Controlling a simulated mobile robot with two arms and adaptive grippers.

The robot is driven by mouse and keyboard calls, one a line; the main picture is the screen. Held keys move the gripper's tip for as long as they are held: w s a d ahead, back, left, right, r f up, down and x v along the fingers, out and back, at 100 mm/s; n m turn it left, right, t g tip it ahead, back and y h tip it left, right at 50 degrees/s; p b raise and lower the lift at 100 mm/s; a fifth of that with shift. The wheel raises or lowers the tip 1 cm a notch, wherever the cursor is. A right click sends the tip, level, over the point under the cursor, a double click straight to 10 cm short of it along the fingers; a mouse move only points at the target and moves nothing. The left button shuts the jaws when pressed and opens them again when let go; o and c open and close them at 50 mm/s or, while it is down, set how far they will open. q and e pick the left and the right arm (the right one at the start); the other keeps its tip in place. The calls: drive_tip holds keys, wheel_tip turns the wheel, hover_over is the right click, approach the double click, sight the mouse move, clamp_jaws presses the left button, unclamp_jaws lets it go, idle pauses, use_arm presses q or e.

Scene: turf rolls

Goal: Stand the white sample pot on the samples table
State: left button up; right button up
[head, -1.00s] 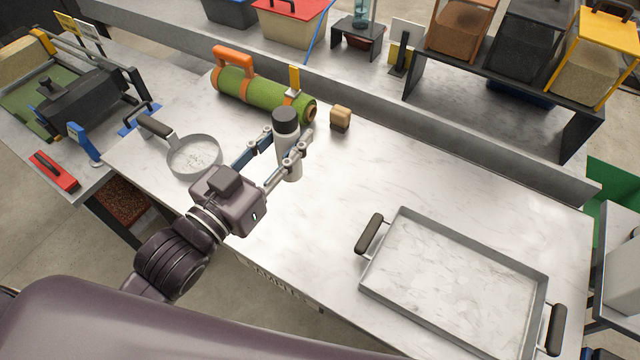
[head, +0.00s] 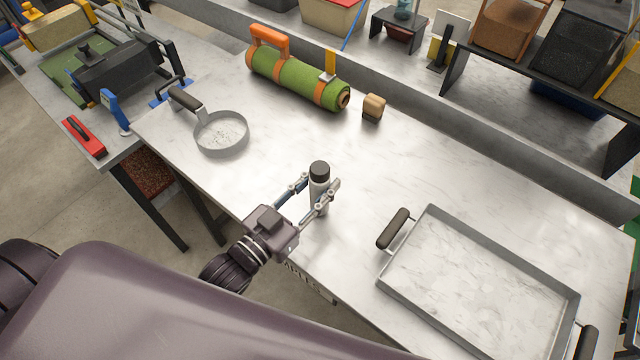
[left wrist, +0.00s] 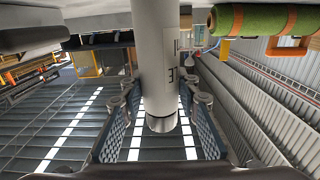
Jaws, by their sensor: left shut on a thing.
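The white sample pot (head: 319,193), a pale cylinder with a dark cap, is upright in the head view. My left gripper (head: 307,193) is shut on it, with one finger on each side. In the left wrist view the pot (left wrist: 157,55) runs between the fingers of my left gripper (left wrist: 160,108), with dark lettering on its side. The samples table (head: 290,150) has a pale, marbled top, and the pot is over its near edge area. I cannot tell whether the pot's base touches the top. My right gripper is not in view.
A shallow tray (head: 432,212) with dark handles lies to the right of the pot. A round pan (head: 221,150) is at the left. A strapped green turf roll (head: 298,80) and a small wooden block (head: 373,106) lie at the back. The middle of the top is clear.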

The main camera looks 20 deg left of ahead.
use_arm(q)
drive_tip(key=shift+f, duration=0.45)
drive_tip(key=shift+f, duration=0.1)
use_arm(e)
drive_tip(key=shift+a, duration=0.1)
use_arm(q)
drive_tip(key=o, duration=1.2)
drive_tip(key=shift+f, duration=0.1)
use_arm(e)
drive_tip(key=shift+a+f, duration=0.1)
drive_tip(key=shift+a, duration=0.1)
use_arm(q)
drive_tip(key=shift+r, duration=0.2)
drive_tip(key=b+v, duration=0.2)
drive_tip(key=v, duration=0.8)
drive_tip(key=shift+s+a+f, duration=0.1)
drive_tip(key=shift+s+f, duration=0.05)
drive_tip(key=shift+s, duration=0.2)
drive_tip(key=shift+s+a+b, duration=0.25)
drive_tip(key=shift+s+b, duration=0.05)
drive_tip(key=shift+s, duration=0.35)
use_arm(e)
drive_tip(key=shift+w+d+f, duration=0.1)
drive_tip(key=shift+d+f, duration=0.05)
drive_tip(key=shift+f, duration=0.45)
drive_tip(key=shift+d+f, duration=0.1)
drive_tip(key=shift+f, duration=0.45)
